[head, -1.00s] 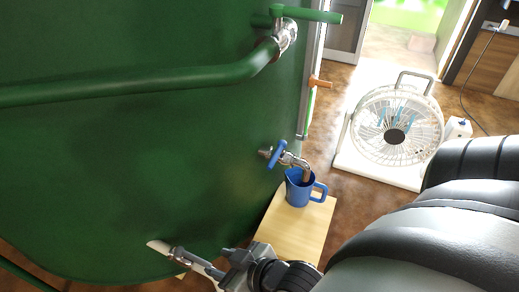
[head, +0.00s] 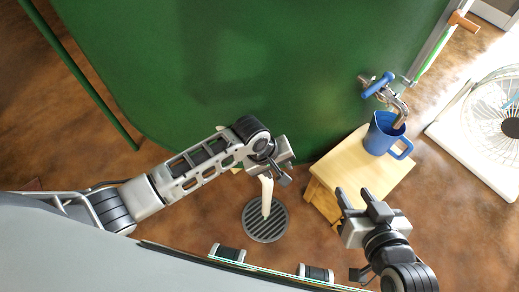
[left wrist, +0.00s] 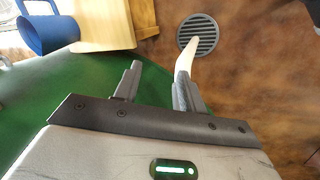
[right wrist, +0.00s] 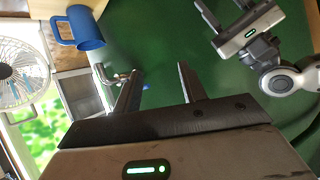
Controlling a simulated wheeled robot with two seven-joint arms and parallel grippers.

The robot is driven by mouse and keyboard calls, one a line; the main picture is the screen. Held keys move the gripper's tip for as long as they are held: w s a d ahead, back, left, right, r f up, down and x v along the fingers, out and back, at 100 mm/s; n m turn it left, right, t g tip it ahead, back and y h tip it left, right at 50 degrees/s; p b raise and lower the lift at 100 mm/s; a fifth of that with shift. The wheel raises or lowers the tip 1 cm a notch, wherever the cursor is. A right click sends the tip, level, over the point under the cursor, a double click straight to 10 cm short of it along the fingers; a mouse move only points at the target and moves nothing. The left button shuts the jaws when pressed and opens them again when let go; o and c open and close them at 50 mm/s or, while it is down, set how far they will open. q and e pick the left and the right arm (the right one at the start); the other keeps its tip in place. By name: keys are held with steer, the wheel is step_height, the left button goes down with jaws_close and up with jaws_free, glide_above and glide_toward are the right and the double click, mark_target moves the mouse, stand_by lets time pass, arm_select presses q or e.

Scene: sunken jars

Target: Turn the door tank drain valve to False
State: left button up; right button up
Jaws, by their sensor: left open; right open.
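A tap with a blue handle (head: 378,85) sticks out of the green tank (head: 270,60); its metal spout bends down over a blue mug (head: 381,135). The tap (right wrist: 115,77) shows small and partly hidden by a finger in the right wrist view. A pale curved piece (head: 267,195) hangs above a round floor drain; I cannot tell which of the two is the drain valve. My left gripper (head: 284,165) is open beside the pale piece's upper end; contact is unclear.
The mug stands on a wooden stool (head: 350,170). The round floor drain (head: 265,222) lies left of it. A white fan (head: 490,125) stands at the right. An orange-handled fitting (head: 463,20) is at the tank's right edge. Brown floor is clear between stool and fan.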

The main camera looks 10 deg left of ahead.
arm_select(q)
steer(key=w+a+n+y, duration=0.1)
steer(key=a, duration=0.1)
steer(key=w+a+n+g+y+b, duration=0.1)
steer(key=w+a, duration=0.1)
steer(key=w+a+n+y, duration=0.1)
steer(key=w+a+n, duration=0.1)
steer(key=shift+g+y, duration=0.3)
steer(key=shift+g, duration=0.1)
steer(key=shift+a+f+b, duration=0.15)
steer(key=shift+f+b, duration=0.1)
steer(key=shift+b, duration=0.25)
step_height(320, 180, down, 2)
steer(key=b, duration=0.3)
steer(key=shift+f, duration=0.35)
step_height(320, 180, down, 2)
steer(key=b, duration=0.3)
steer(key=shift+f, duration=0.1)
steer(key=shift+r, duration=0.3)
steer(key=shift+f, duration=0.25)
steer(key=shift+f+b, duration=0.45)
steer(key=shift+f, duration=0.7)
arm_select(e)
step_height(320, 180, down, 9)
steer(key=a, duration=0.1)
steer(key=shift+w+a+g+y, duration=0.2)
steer(key=shift+a+g+y, duration=0.1)
steer(key=shift+a+g, duration=0.1)
